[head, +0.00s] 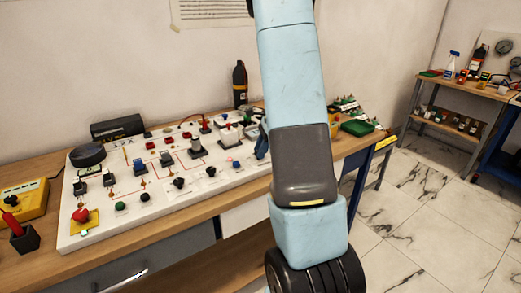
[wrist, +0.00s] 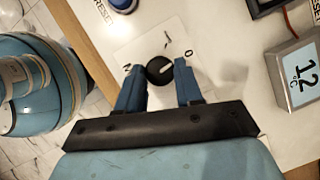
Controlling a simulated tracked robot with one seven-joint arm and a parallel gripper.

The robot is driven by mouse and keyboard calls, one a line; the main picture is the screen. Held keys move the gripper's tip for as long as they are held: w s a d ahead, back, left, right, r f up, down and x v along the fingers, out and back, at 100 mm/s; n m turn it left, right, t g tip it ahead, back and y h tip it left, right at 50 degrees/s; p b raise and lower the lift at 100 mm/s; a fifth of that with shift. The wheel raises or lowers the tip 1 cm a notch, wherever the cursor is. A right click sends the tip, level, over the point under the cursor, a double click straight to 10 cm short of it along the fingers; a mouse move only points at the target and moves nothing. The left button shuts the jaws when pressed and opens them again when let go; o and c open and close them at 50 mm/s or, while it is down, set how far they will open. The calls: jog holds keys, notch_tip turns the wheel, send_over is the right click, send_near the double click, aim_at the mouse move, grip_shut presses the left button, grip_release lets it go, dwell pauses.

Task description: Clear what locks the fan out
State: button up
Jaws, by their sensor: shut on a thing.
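A black rotary knob (wrist: 159,70) with a pale pointer line sits on a white plate in the wrist view. The line slants towards the "0" mark at its upper right; another mark, hard to read, is on the left. My gripper (wrist: 161,77) has its blue fingers on either side of the knob and is shut on it. In the head view my arm hides the knob and most of the gripper. The white panel (head: 100,225) on the bench carries several switches and knobs, with a red mushroom button (head: 80,215) at its front left. I cannot pick out the fan.
A blue button (wrist: 122,4) marked RESET is just beyond the knob. A grey display box (wrist: 296,73) reading 12 °C stands to the right. A black bottle (head: 240,83) stands behind the panel. A shelf (head: 455,130) is at the far right, with open tiled floor before it.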

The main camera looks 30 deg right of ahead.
jog(key=n+g, duration=0.1)
jog(key=n, duration=0.3)
jog(key=shift+w+g, duration=0.2)
jog(key=shift+g, duration=0.2)
jog(key=shift+w+n+g, duration=0.15)
jog(key=shift+n+g, duration=0.55)
jog(key=shift+n, duration=1.4)
jog(key=o, duration=1)
jog(key=shift+o, duration=0.2)
jog(key=v, duration=1.3)
jog(key=shift+w+r, duration=0.15)
jog(key=shift+r, duration=0.25)
